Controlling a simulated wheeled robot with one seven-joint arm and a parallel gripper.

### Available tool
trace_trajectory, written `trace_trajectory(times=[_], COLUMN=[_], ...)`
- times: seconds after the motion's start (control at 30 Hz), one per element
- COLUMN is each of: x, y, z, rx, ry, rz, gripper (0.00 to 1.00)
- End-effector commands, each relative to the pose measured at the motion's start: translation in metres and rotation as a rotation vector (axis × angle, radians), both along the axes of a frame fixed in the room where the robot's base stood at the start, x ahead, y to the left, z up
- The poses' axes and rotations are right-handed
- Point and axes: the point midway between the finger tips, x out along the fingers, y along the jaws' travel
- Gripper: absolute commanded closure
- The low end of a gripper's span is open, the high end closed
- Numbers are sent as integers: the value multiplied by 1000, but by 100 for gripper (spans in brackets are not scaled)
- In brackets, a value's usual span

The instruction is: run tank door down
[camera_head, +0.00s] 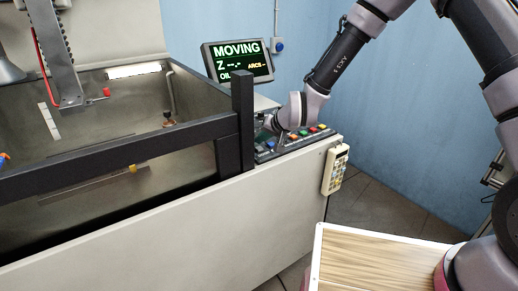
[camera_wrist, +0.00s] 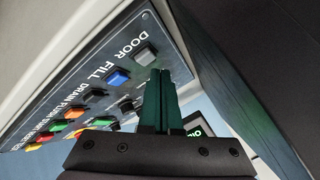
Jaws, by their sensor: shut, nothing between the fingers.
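The tank door (camera_head: 120,153) shows in the head view as a dark bar across the tank's front, by a black post (camera_head: 242,110). The tank interior shows above and below the bar. The control panel (camera_wrist: 50,90) fills the left of the wrist view, with labels reading DOOR, FILL, DRAIN, FLUSH. Under DOOR are a light grey button (camera_wrist: 145,56) and a darker grey button (camera_wrist: 126,104). My gripper (camera_wrist: 160,73) is shut and empty, its green fingertips right beside the light grey button; I cannot tell if they touch. In the head view its tips are mostly hidden behind the post.
A screen (camera_head: 238,61) behind the panel reads MOVING. A beige pendant (camera_head: 336,169) hangs on the tank's right end. Coloured buttons (camera_head: 302,133) lie close to my wrist. A wood-topped surface (camera_head: 375,265) stands at the lower right. Inside the tank hangs a metal arm with a red cable (camera_head: 45,70).

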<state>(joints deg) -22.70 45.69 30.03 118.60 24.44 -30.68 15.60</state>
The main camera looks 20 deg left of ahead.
Motion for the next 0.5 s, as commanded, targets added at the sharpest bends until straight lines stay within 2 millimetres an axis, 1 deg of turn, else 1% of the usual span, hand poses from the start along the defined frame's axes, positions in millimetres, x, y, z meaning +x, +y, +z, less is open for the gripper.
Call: trace_trajectory(times=[0.27,0.5], x=[0,0], y=[0,0], z=[2,26], rx=[0,1], ry=[0,-2], rz=[0,0], gripper=[100,100])
